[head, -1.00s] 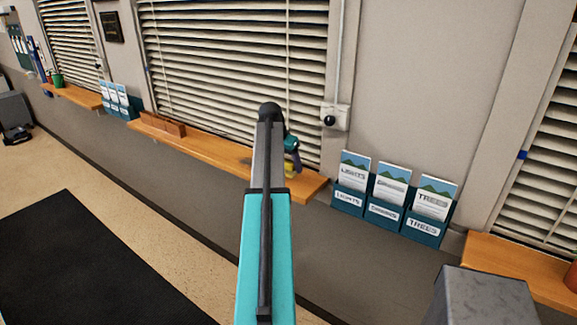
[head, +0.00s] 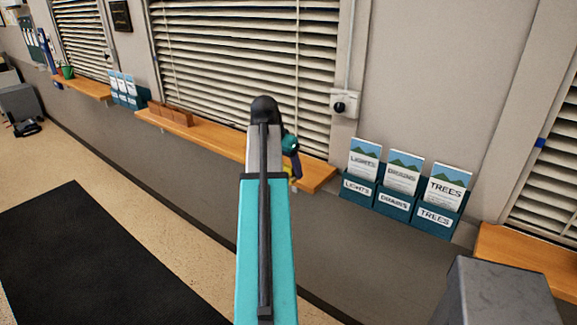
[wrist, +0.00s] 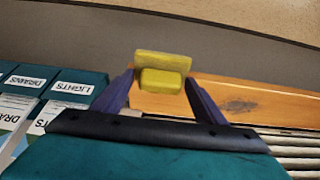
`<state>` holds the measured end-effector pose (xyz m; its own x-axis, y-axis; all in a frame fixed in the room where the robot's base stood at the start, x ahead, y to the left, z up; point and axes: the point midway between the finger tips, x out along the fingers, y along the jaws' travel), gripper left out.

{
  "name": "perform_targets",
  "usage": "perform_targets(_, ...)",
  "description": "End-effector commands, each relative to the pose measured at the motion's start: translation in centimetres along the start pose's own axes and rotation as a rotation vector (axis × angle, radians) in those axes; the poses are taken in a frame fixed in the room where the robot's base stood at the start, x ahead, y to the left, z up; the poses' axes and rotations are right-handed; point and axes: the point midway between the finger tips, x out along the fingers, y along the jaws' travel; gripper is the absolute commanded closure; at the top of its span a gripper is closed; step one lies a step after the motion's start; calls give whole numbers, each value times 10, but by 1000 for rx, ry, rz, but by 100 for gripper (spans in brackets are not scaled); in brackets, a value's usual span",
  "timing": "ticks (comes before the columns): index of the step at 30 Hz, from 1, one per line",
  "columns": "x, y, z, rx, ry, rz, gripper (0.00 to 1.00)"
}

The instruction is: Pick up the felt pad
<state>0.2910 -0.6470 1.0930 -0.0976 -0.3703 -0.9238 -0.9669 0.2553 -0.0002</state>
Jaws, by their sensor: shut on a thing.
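The felt pad is a yellow block with a thicker front part, seen in the wrist view (wrist: 162,72). My gripper (wrist: 160,84) is shut on it, with the two purple fingers at its left and right sides. In the head view my gripper (head: 292,166) is at the wooden sill's front edge, partly hidden by my arm. A little of the yellow pad shows below it there. The pad appears clear of the sill, but its exact height is hard to tell.
The wooden sill (head: 215,137) under the blinds holds a brown wooden holder (head: 171,115). Teal leaflet racks (head: 393,200) hang to its right, near my gripper. A grey box top (head: 498,292) stands front right. A black mat (head: 85,255) lies on the floor.

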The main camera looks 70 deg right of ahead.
Motion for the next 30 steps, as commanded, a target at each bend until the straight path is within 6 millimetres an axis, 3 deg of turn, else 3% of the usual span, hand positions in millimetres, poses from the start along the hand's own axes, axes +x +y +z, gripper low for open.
perform_targets(22,-4,3,7,0,0,0,57)
perform_targets(23,-4,3,7,0,0,0,36)
perform_targets(26,-4,3,7,0,0,0,52)
perform_targets(30,-4,2,8,-4,0,-2,52)
